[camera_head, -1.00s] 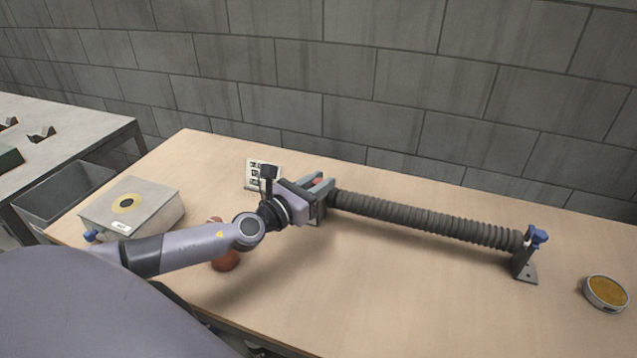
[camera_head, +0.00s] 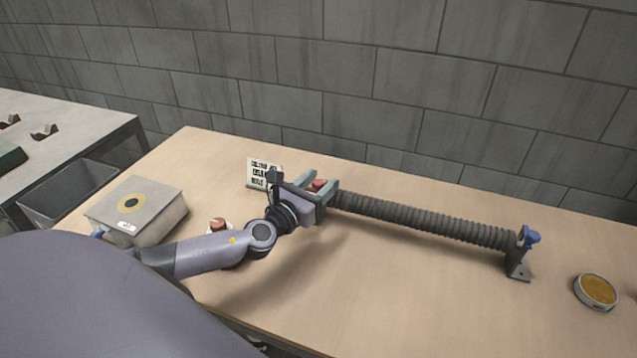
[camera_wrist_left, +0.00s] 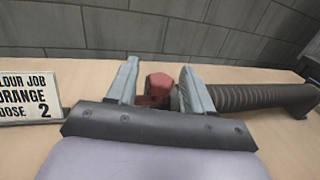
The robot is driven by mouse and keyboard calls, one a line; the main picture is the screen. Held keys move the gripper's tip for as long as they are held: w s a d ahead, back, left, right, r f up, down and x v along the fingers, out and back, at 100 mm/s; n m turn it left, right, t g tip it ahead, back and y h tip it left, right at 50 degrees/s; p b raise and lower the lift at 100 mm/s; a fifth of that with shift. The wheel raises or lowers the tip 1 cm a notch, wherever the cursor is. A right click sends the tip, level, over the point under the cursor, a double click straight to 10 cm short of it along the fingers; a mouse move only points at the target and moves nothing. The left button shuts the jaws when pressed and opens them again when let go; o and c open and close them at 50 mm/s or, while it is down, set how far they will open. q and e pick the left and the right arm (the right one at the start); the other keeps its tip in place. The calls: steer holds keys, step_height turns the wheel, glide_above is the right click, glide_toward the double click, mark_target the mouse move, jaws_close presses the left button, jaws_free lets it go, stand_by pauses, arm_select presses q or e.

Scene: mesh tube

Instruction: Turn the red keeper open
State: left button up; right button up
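The red keeper (camera_wrist_left: 158,84) shows in the left wrist view at the left end of a dark ribbed tube (camera_wrist_left: 255,97). It also shows in the head view (camera_head: 319,184), partly hidden by the fingers. My left gripper (camera_head: 325,186) is open, with one finger on each side of the keeper; in the left wrist view (camera_wrist_left: 157,82) gaps show beside the keeper's top. Whether a finger touches it lower down is hidden. The tube (camera_head: 430,218) runs right to a bracket with a blue keeper (camera_head: 530,237). My right gripper is not in view.
A sign card (camera_head: 263,172) stands behind my left wrist. A grey box (camera_head: 165,212) with a yellow ring is at the left of the table. A round tin with an orange top (camera_head: 597,290) lies at the right. The front middle of the table (camera_head: 400,300) is clear.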

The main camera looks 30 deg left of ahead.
mark_target(315, 188)
arm_select(q)
steer(key=s, duration=0.5)
steer(key=shift+s+f+b, duration=0.1)
steer(key=shift+s+b, duration=0.2)
steer(key=shift+s, duration=0.75)
